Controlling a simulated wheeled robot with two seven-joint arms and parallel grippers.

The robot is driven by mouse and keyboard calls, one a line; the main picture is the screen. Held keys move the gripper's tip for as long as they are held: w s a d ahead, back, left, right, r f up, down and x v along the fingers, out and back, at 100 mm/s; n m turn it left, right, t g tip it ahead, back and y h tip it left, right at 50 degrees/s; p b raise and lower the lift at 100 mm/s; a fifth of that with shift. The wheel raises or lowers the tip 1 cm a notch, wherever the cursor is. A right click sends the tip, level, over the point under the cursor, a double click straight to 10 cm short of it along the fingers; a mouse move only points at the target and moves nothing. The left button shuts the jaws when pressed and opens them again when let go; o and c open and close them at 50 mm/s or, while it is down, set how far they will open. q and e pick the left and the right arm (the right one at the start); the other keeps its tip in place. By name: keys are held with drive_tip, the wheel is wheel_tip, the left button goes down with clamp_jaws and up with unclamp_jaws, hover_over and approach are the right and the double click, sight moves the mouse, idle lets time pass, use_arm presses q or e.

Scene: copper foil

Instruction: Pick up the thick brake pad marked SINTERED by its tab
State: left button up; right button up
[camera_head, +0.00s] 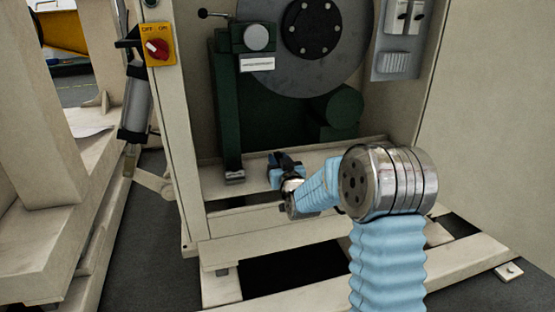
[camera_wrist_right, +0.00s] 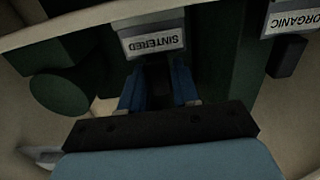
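In the right wrist view, the brake pad marked SINTERED (camera_wrist_right: 152,43) is at the top, its pale label reading upside down. A dark tab (camera_wrist_right: 158,85) extends from it toward me, between the two blue fingers of my right gripper (camera_wrist_right: 158,88). The fingers are apart on either side of the tab; it is too dark to tell whether they press on it. In the head view, my right gripper (camera_head: 284,166) is low inside the cabinet, and the pad cannot be made out there. My left gripper is not in view.
A pad marked ORGANIC (camera_wrist_right: 290,18) with a dark tab sits to the right in the wrist view. The cabinet holds a grey disc (camera_head: 330,75) and a green frame (camera_head: 229,110). Cabinet walls flank my arm; a switch box (camera_head: 160,45) is on the left post.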

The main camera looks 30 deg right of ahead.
clamp_jaws()
drive_tip(key=shift+r, duration=0.1)
